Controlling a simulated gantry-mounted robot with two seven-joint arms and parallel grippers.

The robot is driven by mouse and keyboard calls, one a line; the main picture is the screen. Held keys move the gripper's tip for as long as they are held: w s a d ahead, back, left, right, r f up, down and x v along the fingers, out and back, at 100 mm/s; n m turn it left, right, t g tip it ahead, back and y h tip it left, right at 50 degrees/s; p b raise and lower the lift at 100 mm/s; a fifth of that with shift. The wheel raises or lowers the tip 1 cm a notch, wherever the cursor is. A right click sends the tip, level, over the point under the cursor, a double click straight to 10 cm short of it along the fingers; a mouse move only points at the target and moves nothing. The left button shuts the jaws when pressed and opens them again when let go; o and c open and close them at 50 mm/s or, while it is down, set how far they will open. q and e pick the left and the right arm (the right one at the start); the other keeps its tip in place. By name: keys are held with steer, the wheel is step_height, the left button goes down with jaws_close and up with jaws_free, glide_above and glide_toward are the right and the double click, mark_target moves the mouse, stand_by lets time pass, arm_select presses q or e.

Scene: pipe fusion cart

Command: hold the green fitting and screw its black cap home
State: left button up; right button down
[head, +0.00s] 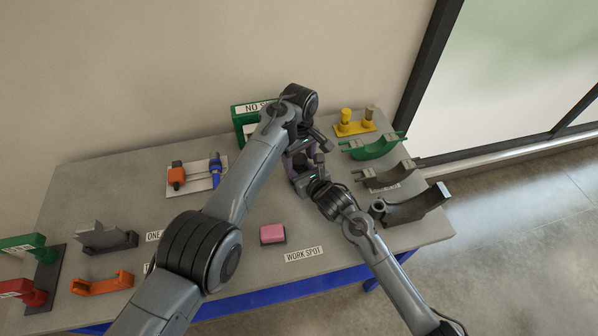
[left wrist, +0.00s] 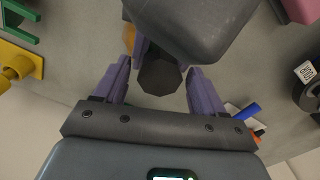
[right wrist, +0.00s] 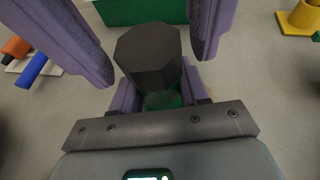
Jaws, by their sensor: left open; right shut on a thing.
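The green fitting (right wrist: 162,101) sits between the purple fingers of my right gripper (right wrist: 160,92), which is shut on it. Only a small part of it shows. The black faceted cap (right wrist: 148,50) stands over the fitting in the right wrist view. I cannot tell how far down it sits. My left gripper (left wrist: 158,85) is open, one finger on each side of the cap (left wrist: 159,77), with gaps to it. The left fingers also flank the cap in the right wrist view. In the head view the two grippers meet above the table's back middle, and the arms hide the fitting.
A pink block (head: 272,234) lies near the work spot label (head: 304,254). A green bin (head: 240,123) and a yellow stand (head: 353,128) are at the back. Green (head: 375,148) and dark (head: 412,208) curved cradles line the right. A white tray (head: 201,184) with tools lies left.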

arm_select(q)
steer(key=c, duration=1.1)
steer(key=m, duration=0.3)
steer(key=o, duration=1.2)
